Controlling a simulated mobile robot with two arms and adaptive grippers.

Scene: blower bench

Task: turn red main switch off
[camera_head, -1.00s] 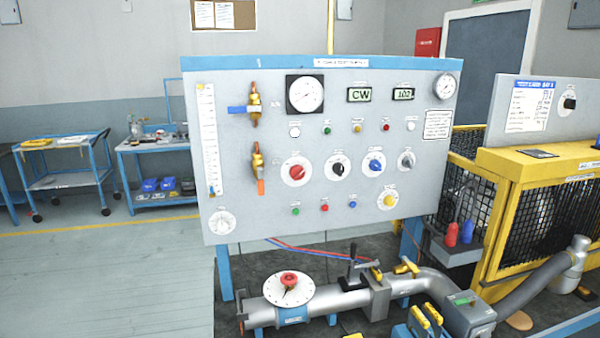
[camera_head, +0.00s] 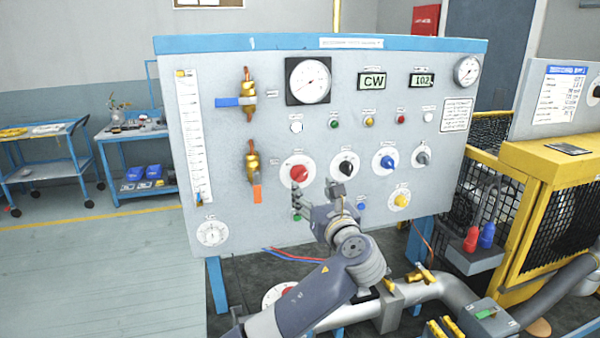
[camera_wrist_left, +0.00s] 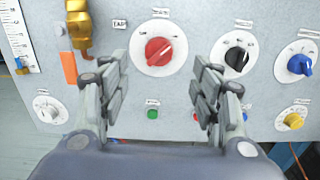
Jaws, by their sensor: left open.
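The red main switch (camera_head: 298,173) is a red knob on a round white dial on the grey panel (camera_head: 225,130). It also shows in the left wrist view (camera_wrist_left: 158,51), above and between the fingertips. My left gripper (camera_head: 317,193) is in front of the panel, just below the red switch and the black knob (camera_head: 345,167). In the left wrist view my left gripper (camera_wrist_left: 163,75) is open and empty, its two fingers apart with bare panel and a green button (camera_wrist_left: 152,114) between them. The red knob looks clear of the fingers. My right gripper is not in view.
A blue knob (camera_head: 388,162), a grey knob (camera_head: 422,158) and a yellow knob (camera_head: 401,201) sit to the right on the panel. A brass valve with an orange handle (camera_head: 257,194) is close left of the red switch. Pipework (camera_head: 450,293) runs below.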

